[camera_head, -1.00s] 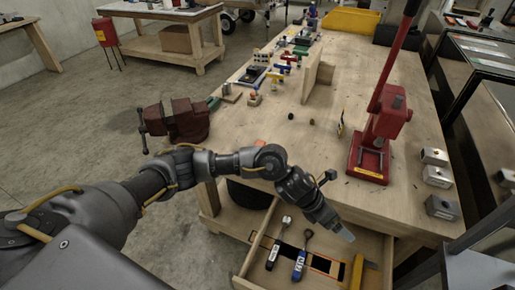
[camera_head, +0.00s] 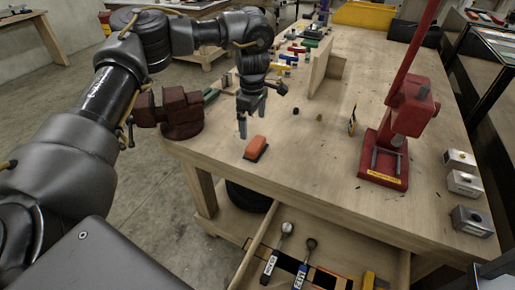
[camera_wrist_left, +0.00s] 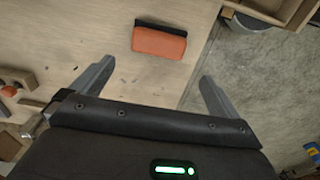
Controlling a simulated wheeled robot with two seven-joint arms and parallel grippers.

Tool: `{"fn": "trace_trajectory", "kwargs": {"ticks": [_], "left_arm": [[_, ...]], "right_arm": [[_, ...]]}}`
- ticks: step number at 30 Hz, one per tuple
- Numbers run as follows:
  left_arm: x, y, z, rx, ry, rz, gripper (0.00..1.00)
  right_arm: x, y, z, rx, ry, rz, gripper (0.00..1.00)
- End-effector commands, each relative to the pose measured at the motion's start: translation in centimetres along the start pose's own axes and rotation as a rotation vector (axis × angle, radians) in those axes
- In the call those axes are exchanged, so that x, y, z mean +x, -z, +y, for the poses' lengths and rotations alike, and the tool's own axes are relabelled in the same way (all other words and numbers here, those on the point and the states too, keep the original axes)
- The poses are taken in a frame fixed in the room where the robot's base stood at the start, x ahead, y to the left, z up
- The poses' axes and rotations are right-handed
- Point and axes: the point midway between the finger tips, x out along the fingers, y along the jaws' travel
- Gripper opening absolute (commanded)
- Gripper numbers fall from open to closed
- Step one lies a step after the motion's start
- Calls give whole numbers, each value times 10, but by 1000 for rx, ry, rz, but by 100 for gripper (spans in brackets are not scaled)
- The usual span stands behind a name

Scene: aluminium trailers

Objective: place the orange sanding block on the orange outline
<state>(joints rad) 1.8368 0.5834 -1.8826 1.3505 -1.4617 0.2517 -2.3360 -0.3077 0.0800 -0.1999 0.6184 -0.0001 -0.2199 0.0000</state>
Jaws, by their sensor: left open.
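The orange sanding block (camera_head: 256,148) lies on the workbench top near its front left edge, with a dark strip along one side. In the left wrist view the block (camera_wrist_left: 159,42) lies ahead of the fingertips, roughly between their lines. My left gripper (camera_head: 252,116) is open and empty, pointing down above the bench just behind the block and apart from it. Its two spread fingers also show in the left wrist view (camera_wrist_left: 156,76). Orange lines edge dark patches in the open drawer (camera_head: 252,258), only partly in view; I cannot tell which is the outline.
A red vise (camera_head: 172,112) stands left of the gripper. A red arbor press (camera_head: 398,130) stands on the right, with several metal blocks beyond it. An upright wooden board (camera_head: 322,68) is behind. Bench space right of the block is clear.

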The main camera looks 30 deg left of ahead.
Motion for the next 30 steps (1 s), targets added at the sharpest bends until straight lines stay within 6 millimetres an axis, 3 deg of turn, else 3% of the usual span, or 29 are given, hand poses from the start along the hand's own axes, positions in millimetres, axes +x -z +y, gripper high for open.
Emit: {"fn": "trace_trajectory", "kwargs": {"ticks": [6, 17, 24, 30], "left_arm": [[35, 0, 0, -2, 3, -1, 100], [52, -5, 2, 3, 2, 0, 100], [86, -10, 4, 2, 3, 1, 100], [98, -10, 5, 2, 0, 0, 100]], "right_arm": [[0, 2, 0, 0, 0, 3, 34], [-6, 9, 2, 0, -2, 11, 34], [-20, 10, 2, 0, -2, 10, 34], [-21, 10, 2, 0, -1, 10, 34]]}}
